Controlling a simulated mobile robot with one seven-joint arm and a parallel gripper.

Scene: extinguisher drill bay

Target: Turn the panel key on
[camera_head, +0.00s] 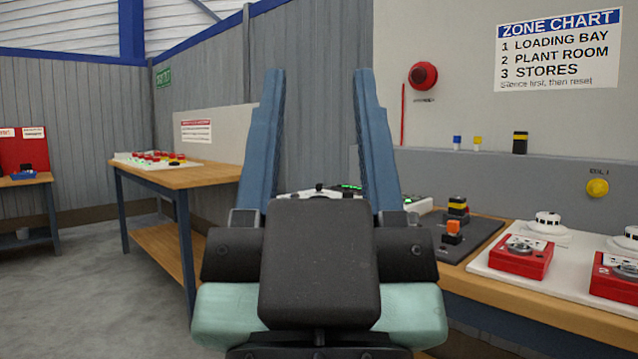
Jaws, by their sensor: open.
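My gripper (318,78) is open and empty, its two blue fingers upright and wide apart in the middle of the view. Behind and between the fingers, part of a pale panel (420,205) with small green lights lies low on the right-hand bench. My gripper body and right finger hide most of this panel. I cannot make out a key on it, and I cannot tell how far the fingers are from it.
The right bench (575,297) holds a dark plate with an orange-topped block (453,231), red call points (521,257) and white detectors (548,222). A red bell (423,76) and zone chart (557,48) are on the wall. Another bench (200,176) stands left; floor (80,290) there is clear.

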